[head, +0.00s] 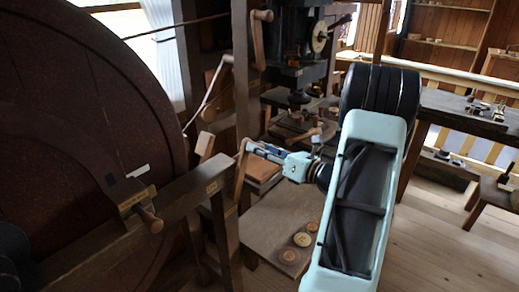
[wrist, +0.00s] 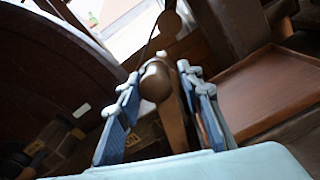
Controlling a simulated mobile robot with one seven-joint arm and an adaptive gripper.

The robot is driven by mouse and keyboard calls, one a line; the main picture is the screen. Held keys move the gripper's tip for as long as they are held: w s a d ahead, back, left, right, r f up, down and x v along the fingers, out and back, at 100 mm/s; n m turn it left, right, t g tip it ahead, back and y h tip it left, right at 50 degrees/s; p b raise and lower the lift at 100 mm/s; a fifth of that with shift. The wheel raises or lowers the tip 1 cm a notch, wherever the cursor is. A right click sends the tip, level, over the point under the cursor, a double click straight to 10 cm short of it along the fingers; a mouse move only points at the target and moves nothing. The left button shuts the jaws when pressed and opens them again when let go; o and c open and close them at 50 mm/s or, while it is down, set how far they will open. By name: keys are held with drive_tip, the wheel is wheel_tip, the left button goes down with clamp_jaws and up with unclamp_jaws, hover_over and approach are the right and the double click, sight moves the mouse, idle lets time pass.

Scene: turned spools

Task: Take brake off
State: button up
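My gripper (head: 252,148) is at a curved wooden lever (head: 240,178) right of the big dark wheel (head: 75,110). In the wrist view, the lever (wrist: 174,122), with its rounded knob (wrist: 155,82), stands between the two blue-padded fingers of my gripper (wrist: 160,78). The fingers are spread. There is a gap on the left side; the right finger is close to the lever, and contact is unclear. A dark block with a wooden handle (head: 149,220) sits on the beam beside the wheel.
A wooden beam (head: 185,200) on posts runs beside the wheel. A low board with round wooden discs (head: 302,239) lies below my arm. A dark machine (head: 297,70) stands behind, and a workbench (head: 465,112) is at right. Open plank floor lies at lower right.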

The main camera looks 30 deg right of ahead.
drive_tip(key=shift+o, duration=0.7)
drive_tip(key=shift+a, duration=0.1)
drive_tip(key=v, duration=1.2)
